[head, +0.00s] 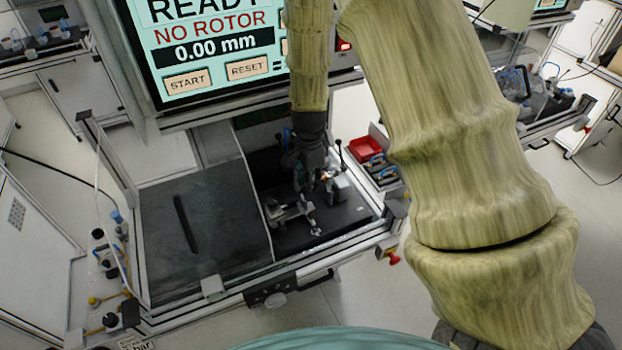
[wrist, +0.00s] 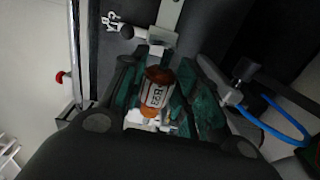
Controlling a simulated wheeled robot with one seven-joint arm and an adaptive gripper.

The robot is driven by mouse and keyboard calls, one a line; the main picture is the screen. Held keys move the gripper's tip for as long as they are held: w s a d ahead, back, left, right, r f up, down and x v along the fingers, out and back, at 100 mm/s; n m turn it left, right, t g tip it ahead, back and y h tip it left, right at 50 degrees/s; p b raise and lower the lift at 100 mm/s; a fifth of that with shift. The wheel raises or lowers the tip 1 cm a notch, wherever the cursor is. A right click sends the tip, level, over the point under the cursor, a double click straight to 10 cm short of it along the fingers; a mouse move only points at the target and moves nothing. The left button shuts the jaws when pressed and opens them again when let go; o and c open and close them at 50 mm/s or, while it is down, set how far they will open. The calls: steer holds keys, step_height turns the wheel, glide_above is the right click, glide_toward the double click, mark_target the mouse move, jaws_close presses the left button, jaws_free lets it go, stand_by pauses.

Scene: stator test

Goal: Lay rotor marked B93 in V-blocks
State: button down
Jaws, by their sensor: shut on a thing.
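The rotor (wrist: 155,93) has a pale label, copper-brown at one end and orange at the other. Its marking runs sideways and looks like B93, though the middle character is small. My gripper (wrist: 156,98) is shut on the rotor, with a green finger on each side. In the head view my gripper (head: 312,172) points down over the grey metal fixture (head: 292,210) on the dark bench. Part of this fixture, a pale metal block (wrist: 153,48), shows past the rotor in the wrist view. The V-block notches are hidden, and I cannot tell whether the rotor touches them.
A screen (head: 213,48) reads READY, NO ROTOR, 0.00 mm. A red bin (head: 365,149) stands right of the fixture. The dark left panel (head: 215,215) is clear.

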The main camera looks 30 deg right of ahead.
steer(key=shift+w+f, duration=0.35)
steer(key=shift+f, duration=0.2)
steer(key=shift+f+b, duration=0.15)
steer(key=shift+b, duration=0.2)
steer(key=shift+s+f+b, duration=0.25)
steer(key=shift+s+b, duration=0.25)
steer(key=shift+s, duration=0.3)
steer(key=shift+w+f+b, duration=0.35)
steer(key=shift+w+f, duration=0.05)
steer(key=shift+f, duration=0.35)
steer(key=shift+w, duration=0.1)
steer(key=shift+s+r+p, duration=0.35)
steer(key=shift+s, duration=0.05)
steer(key=shift+w+f, duration=0.15)
steer(key=shift+f, duration=0.05)
steer(key=shift+r, duration=0.1)
